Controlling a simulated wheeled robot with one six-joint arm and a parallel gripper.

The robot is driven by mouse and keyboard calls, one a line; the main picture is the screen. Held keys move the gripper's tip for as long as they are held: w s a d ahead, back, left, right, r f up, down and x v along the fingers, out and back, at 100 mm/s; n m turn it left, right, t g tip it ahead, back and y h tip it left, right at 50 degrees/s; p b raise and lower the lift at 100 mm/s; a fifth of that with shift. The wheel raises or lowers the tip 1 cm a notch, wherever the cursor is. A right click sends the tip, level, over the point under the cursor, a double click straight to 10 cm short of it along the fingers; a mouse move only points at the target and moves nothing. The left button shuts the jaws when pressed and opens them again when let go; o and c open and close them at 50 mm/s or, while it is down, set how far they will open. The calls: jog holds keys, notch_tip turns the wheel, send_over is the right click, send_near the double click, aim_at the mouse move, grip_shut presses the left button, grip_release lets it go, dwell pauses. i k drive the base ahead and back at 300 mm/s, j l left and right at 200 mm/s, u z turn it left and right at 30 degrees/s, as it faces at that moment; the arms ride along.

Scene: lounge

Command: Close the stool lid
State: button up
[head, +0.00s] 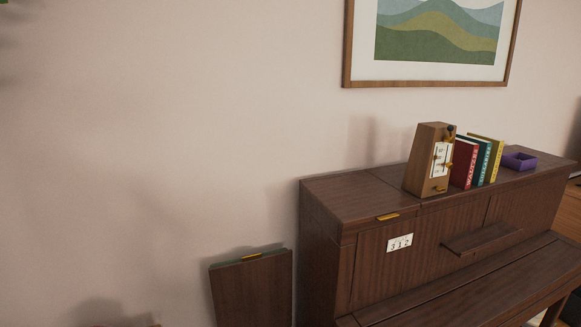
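A dark brown wooden panel (252,290) stands nearly upright at the bottom of the head view, left of the piano and close to the wall. It looks like the stool lid in a raised position. A small brass tab (251,256) sits on its top edge. Its lower part and the stool body are cut off by the bottom of the picture. My gripper is not in view.
A brown upright piano (327,237) stands right of the panel, close to it. On its top are a metronome (423,167), several books (464,163) and a purple tray (519,163). A framed picture (347,75) hangs above. The floor around the panel is out of view.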

aim_at(255, 289)
jog(key=k+l, duration=0.2)
jog(key=i+j+u, duration=0.15)
jog(key=i+j, duration=0.2)
jog(key=i, duration=0.15)
jog(key=i+j+u, duration=0.2)
jog(key=i, duration=0.3)
jog(key=j, duration=0.1)
